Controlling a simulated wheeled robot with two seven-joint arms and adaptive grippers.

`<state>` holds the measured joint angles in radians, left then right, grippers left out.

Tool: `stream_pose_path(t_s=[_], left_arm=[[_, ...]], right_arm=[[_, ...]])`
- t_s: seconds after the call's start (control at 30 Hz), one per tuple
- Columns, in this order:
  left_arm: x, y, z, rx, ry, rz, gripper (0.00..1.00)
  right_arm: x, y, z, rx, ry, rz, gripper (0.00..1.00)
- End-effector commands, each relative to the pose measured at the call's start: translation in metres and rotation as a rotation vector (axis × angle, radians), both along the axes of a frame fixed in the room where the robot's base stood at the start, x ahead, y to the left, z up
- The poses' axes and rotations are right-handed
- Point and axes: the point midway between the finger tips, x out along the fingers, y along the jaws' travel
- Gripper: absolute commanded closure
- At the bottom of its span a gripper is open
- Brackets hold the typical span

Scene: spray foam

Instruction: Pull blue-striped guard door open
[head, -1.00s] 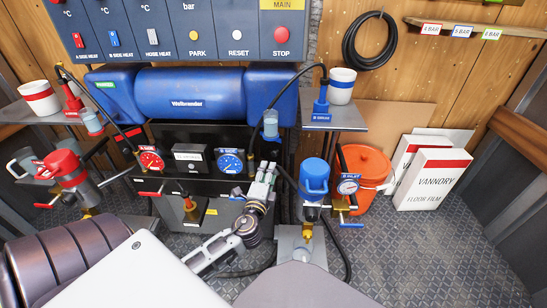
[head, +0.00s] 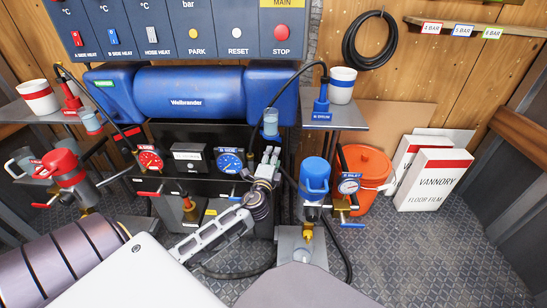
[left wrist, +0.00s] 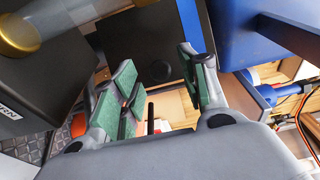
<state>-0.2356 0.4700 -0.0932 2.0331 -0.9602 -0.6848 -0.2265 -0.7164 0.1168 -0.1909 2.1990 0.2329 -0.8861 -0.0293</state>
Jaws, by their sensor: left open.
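In the left wrist view a dark panel (left wrist: 140,42) with a blue stripe (left wrist: 190,22) along its right side lies just beyond my fingers; it looks like the blue-striped guard door. In the head view I cannot make out its stripe clearly, as my arm covers that area. My left gripper (head: 270,158) is open and empty, at the right end of the black machine front, near the blue gauge (head: 230,160). In the left wrist view my green-padded fingers (left wrist: 158,65) stand apart, one near the striped edge. I cannot tell whether they touch it.
A blue-capped pump (head: 314,178) and a small gauge (head: 348,185) stand right of my left gripper. A shelf (head: 345,116) with a mug (head: 342,84) juts out above right. An orange bucket (head: 371,165) and white boxes (head: 436,178) stand farther right.

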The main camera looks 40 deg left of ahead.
Motion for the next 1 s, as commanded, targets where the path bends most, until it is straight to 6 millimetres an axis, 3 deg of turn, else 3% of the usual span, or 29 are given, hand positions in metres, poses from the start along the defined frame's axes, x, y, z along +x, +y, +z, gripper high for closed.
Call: stream_pose_path(t_s=[0.3,0.67,1.0], left_arm=[[0.015,0.006,0.000,-0.001,0.000,0.000,0.56],[0.016,0.007,0.000,-0.001,0.001,0.000,0.56],[0.016,0.007,0.000,0.000,0.001,0.000,0.99]], right_arm=[[0.000,0.001,-0.005,0.009,-0.011,-0.006,1.00],[-0.002,0.001,-0.005,0.009,-0.009,-0.006,1.00],[-0.001,0.000,-0.005,0.008,-0.010,-0.005,1.00]])
